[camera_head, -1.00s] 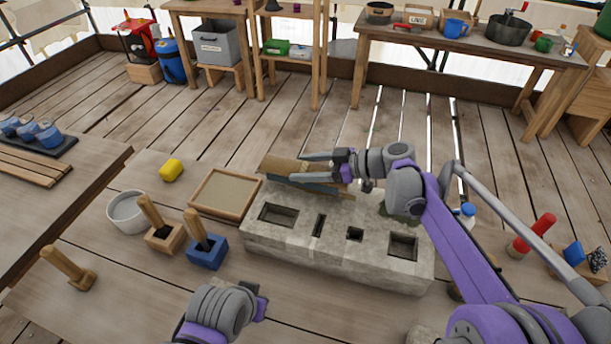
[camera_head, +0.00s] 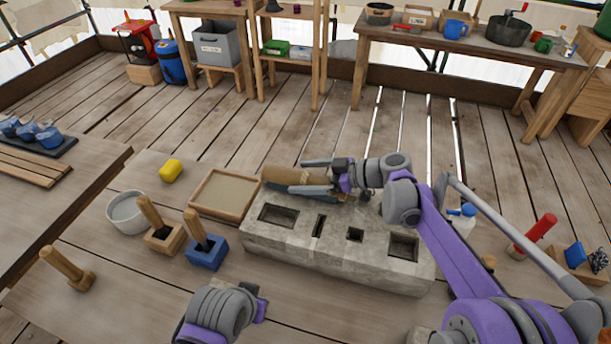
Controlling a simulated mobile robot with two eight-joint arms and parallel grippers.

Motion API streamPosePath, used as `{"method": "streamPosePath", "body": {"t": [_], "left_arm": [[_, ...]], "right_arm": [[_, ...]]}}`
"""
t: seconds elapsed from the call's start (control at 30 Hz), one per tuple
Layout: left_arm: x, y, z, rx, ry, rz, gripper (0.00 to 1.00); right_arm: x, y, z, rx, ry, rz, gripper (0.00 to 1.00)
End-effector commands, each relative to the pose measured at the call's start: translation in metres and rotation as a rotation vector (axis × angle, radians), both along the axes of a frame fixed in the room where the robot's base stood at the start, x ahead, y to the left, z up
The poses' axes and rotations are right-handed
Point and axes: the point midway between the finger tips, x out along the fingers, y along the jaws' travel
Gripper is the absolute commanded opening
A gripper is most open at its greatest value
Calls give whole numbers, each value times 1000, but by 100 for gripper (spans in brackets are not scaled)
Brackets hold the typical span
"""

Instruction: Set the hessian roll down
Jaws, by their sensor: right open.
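The hessian roll (camera_head: 284,176) is a tan cylinder lying at the back edge of the grey stone block, behind the block's left socket. My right gripper (camera_head: 303,175) is open, with its dark fingers on either side of the roll's right part; the fingers and wrist hide the roll's right end. Whether the roll rests on the block or just behind it I cannot tell. My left gripper (camera_head: 256,300) shows only in part at the bottom edge, and its fingertips are not clear.
The stone block (camera_head: 335,262) has several sockets in its top. A sand-filled wooden tray (camera_head: 226,211), a blue-based tool (camera_head: 206,257), a wooden tool (camera_head: 163,236), a grey bowl (camera_head: 121,226) and a yellow sponge (camera_head: 171,170) stand to the left. Bare boards lie behind.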

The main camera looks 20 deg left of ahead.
Motion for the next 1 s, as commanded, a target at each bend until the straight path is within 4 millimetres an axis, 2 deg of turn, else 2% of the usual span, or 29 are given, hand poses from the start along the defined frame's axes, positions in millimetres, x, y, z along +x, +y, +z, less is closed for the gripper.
{"method": "streamPosePath", "body": {"t": [0.17,0.4,0.6,0.8,1.0], "left_arm": [[0,0,1,0,0,0,0],[0,0,1,0,0,0,0],[0,0,1,0,-1,0,0],[0,0,2,0,0,0,0],[0,0,2,0,-1,0,0]], "right_arm": [[0,-19,8,-1,0,-2,100],[-1,-68,26,-1,1,-4,100],[-3,-99,38,0,0,-3,100],[-4,-112,43,0,0,0,100],[-4,-113,43,0,0,0,100]]}}
